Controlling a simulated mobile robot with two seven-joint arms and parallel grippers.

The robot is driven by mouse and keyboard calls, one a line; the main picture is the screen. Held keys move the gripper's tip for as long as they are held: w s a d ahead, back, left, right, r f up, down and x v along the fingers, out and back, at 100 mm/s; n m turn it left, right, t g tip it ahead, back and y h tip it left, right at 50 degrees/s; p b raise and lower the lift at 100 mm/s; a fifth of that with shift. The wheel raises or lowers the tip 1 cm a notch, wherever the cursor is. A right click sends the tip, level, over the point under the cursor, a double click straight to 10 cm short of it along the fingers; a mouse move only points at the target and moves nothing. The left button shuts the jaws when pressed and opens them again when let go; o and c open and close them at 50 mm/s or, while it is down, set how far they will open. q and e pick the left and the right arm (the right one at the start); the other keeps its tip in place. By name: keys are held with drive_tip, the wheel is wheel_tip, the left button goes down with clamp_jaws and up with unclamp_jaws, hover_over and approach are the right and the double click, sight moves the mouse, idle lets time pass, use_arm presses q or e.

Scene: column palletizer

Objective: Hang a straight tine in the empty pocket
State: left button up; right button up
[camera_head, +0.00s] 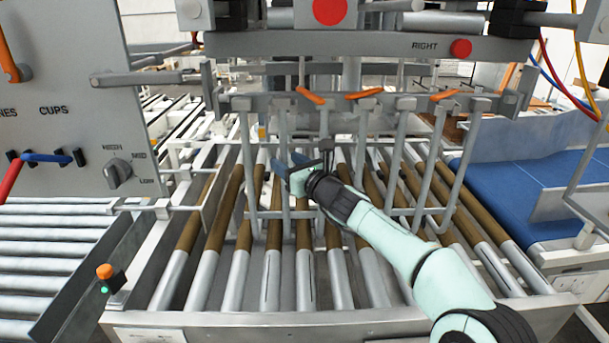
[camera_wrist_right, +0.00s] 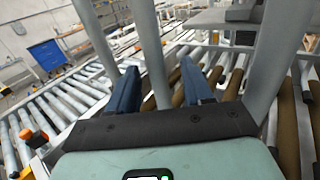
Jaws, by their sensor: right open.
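A grey crossbar (camera_head: 230,103) spans the head view below the panel marked RIGHT. Several grey tines hang from it, among them a tine (camera_head: 247,165) at the left and a tine (camera_head: 431,165) at the right. Orange latches, such as the middle latch (camera_head: 364,93), sit on the bar. I cannot tell which pocket is empty. My right gripper (camera_head: 289,165) is among the tines, below the bar. Its blue fingers are open in the wrist view (camera_wrist_right: 160,88). A tine (camera_wrist_right: 152,48) shows between them; contact cannot be told. My left gripper is out of view.
A roller conveyor (camera_head: 233,283) with brown-sleeved rollers runs beneath the tines. A control panel (camera_head: 60,80) with a knob and coloured levers stands at the left. A blue belt (camera_head: 515,185) lies at the right. Another tine (camera_wrist_right: 272,50) stands close right of my fingers in the wrist view.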

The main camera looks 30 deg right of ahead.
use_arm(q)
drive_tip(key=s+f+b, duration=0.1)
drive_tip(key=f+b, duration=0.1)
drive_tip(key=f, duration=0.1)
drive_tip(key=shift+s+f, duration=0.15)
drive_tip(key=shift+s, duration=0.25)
use_arm(e)
drive_tip(key=s, duration=1.2)
drive_tip(key=shift+s+d, duration=0.15)
drive_tip(key=shift+d, duration=0.15)
